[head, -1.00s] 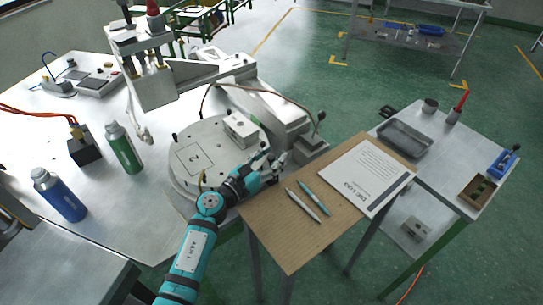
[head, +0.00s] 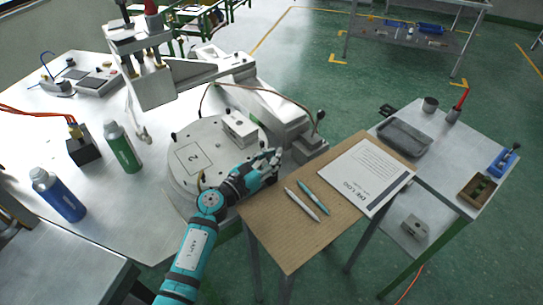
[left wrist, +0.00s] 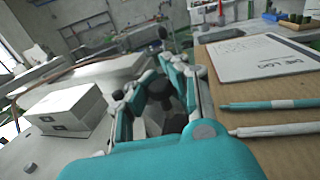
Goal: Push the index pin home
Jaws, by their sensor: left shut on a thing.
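My left gripper (head: 274,160) is at the right edge of the round turntable (head: 186,182), which is marked with a 2. In the left wrist view its fingers (left wrist: 165,90) are shut around a dark knob-like piece (left wrist: 162,88), which seems to be the index pin's knob. The fingers hide most of it in the head view, so how deep the pin sits cannot be seen. A pale mould block (head: 238,128) sits on the turntable and also shows in the left wrist view (left wrist: 65,110). My right gripper is not in view.
A wooden side table (head: 262,232) with a paper pad (head: 365,177) and two pens is close to the right of my left arm. The machine's white housing (head: 275,112) stands behind the gripper. Green (head: 123,150) and blue (head: 60,197) bottles stand at the left.

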